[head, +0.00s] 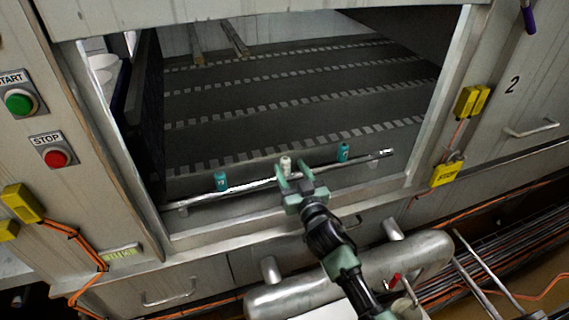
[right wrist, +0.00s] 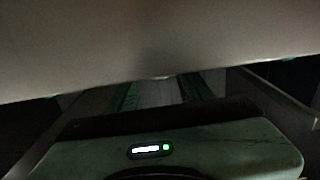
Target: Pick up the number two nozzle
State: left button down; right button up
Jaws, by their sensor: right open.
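Three nozzles sit along a thin metal rail (head: 250,185) at the front of the machine opening in the head view. A teal nozzle (head: 220,181) is at the left, a white nozzle (head: 286,163) in the middle and another teal nozzle (head: 343,152) at the right. I cannot read a number on any of them. My right gripper (head: 294,169) is open at the rail, its two fingers pointing toward the white nozzle, which shows between their tips. Whether they touch it is unclear. The dark right wrist view shows no clear nozzle. My left gripper is out of view.
A dark conveyor (head: 290,95) with rows of light blocks fills the opening. A steel pipe (head: 350,275) lies below the ledge. Start (head: 19,102) and stop (head: 55,158) buttons are at left; yellow switches (head: 472,101) are at right. A pale surface (right wrist: 150,40) fills the upper right wrist view.

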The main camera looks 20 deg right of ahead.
aim_at(287, 163)
jog(key=w, duration=0.4)
jog(key=shift+w+a+f, duration=0.1)
jog(key=shift+w+a, duration=0.05)
jog(key=shift+w, duration=0.15)
grip_shut()
